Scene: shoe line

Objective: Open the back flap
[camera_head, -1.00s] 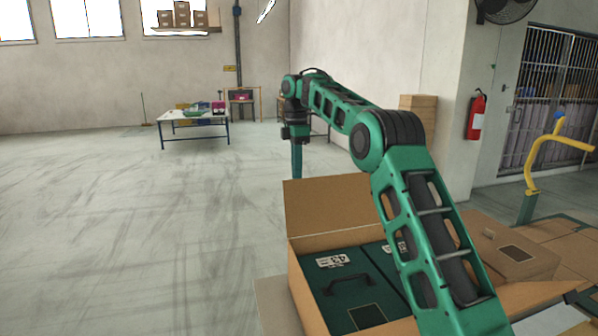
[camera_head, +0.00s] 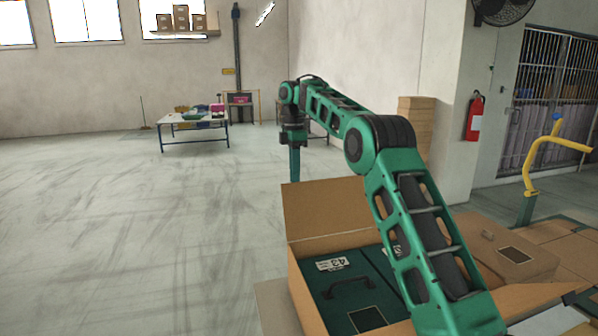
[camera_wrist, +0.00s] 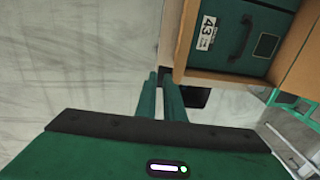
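An open brown cardboard box (camera_head: 307,290) stands at the lower centre of the head view. Its back flap (camera_head: 325,207) stands up at the far side, slightly tilted. Inside lie green shoe boxes (camera_head: 350,285), one with a handle and a label 43; one shows at the top right of the wrist view (camera_wrist: 240,40). My gripper (camera_head: 295,178) points down by the flap's upper left corner, its tips near the top edge. Contact cannot be told. In the wrist view my gripper's two green fingers (camera_wrist: 161,82) show a narrow gap with nothing visibly held. My arm hides the box's right part.
Closed brown boxes (camera_head: 515,262) lie to the right. A yellow rail (camera_head: 535,160) and a fire extinguisher (camera_head: 474,117) stand farther right. A table (camera_head: 195,125) with items is far back. The floor on the left is clear.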

